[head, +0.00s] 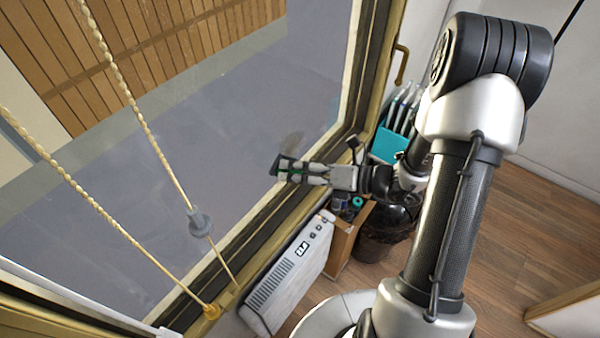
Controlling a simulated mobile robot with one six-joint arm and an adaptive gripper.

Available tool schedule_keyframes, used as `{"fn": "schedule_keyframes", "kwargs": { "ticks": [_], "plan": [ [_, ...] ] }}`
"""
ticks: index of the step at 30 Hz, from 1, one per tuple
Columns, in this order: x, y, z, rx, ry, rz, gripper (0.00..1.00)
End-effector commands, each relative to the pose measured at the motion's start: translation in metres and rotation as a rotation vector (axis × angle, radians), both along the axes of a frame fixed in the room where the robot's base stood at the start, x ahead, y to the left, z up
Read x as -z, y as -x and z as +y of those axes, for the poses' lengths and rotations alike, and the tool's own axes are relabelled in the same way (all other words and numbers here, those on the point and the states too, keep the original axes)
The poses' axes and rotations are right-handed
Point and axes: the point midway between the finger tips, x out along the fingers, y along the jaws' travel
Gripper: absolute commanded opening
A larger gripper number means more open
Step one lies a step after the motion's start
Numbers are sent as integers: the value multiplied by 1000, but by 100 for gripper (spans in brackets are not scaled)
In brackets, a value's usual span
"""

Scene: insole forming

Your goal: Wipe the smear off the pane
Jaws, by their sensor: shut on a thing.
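The window pane (230,130) fills the left and middle of the head view, set in a dark and tan frame (375,70). A faint brownish smear (292,141) shows on the pane just above my gripper. My gripper (292,171) reaches left from the arm to the lower right part of the pane. It is shut on a small dark pad (279,166), perhaps a cloth, with a greenish edge. The pad is at or very near the glass, just below the smear; I cannot tell if it touches. Part of the pad is hidden by the fingers.
Beaded cords (150,135) with a grey toggle (199,222) hang at left. Below the window stand a white heater (290,280), a wooden box (345,240) and a dark bin (383,243). A teal holder (386,146) is beside the frame, near a window handle (402,65).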

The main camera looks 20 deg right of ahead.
Motion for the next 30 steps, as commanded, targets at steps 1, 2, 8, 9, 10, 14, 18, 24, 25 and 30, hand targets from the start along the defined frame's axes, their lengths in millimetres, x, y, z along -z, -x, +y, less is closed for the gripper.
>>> {"fn": "schedule_keyframes", "kwargs": {
  "ticks": [1,2,8,9,10,14,18,24,25,30],
  "plan": [
    [0,0,0,0,0,0,34],
    [0,0,0,0,0,0,34],
    [0,0,0,0,1,-1,34],
    [0,0,0,0,1,-1,34],
    [0,0,0,0,1,-1,34],
    [0,-1,1,-1,0,-1,34],
    [0,-3,2,-1,0,-1,34],
    [0,-7,5,0,1,-1,34],
    [0,-7,5,0,1,-1,34],
    [0,-10,7,-1,2,-1,34]
  ]
}}
